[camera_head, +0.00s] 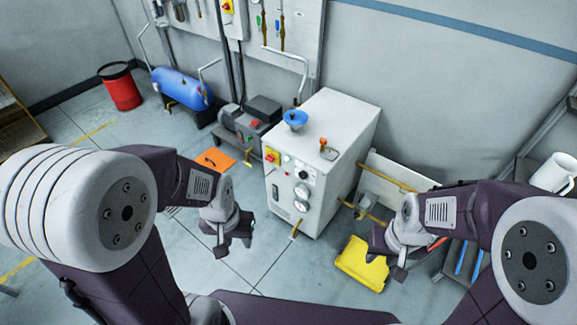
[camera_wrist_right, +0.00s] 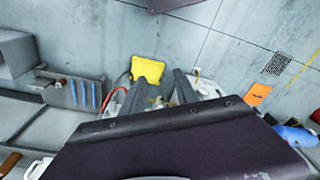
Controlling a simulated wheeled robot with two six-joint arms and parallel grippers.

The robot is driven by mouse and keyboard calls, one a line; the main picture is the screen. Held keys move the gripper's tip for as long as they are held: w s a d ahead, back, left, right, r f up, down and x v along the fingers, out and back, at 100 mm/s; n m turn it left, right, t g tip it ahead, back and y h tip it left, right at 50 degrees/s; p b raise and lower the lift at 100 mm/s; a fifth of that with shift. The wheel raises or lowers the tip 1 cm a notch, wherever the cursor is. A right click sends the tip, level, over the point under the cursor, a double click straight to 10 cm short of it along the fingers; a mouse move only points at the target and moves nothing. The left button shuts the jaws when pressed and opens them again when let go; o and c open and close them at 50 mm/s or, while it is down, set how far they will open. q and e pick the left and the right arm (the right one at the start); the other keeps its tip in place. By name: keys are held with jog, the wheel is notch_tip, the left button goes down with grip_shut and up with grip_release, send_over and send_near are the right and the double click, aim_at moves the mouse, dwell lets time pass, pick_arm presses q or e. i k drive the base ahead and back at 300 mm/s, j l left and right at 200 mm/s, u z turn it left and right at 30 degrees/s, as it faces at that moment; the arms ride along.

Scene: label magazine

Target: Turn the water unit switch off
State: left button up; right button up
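The water unit appears to be the white cabinet (camera_head: 335,140) standing on the floor at the middle of the head view. Its front panel carries a red and yellow switch (camera_head: 271,155) at the upper left, with small knobs and round gauges (camera_head: 302,191) beside and below it. The switch's setting is too small to read. My left gripper (camera_head: 233,246) is in front and to the left of the cabinet, apart from it, empty, its fingers seemingly spread. My right gripper (camera_head: 385,258) is to the right of the cabinet front; the right wrist view shows its fingers (camera_wrist_right: 165,88) apart with nothing held.
A blue funnel (camera_head: 295,118) sits on the cabinet top. A yellow object (camera_head: 361,265) lies on the floor below my right gripper. A pump (camera_head: 250,120), blue tank (camera_head: 182,88) and red bin (camera_head: 121,88) stand to the left. An orange plate (camera_head: 215,160) lies on the floor.

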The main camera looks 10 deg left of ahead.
aim_at(269, 157)
jog(key=i+j+u, duration=0.55)
jog(key=i+u, duration=0.2)
jog(key=i, duration=0.05)
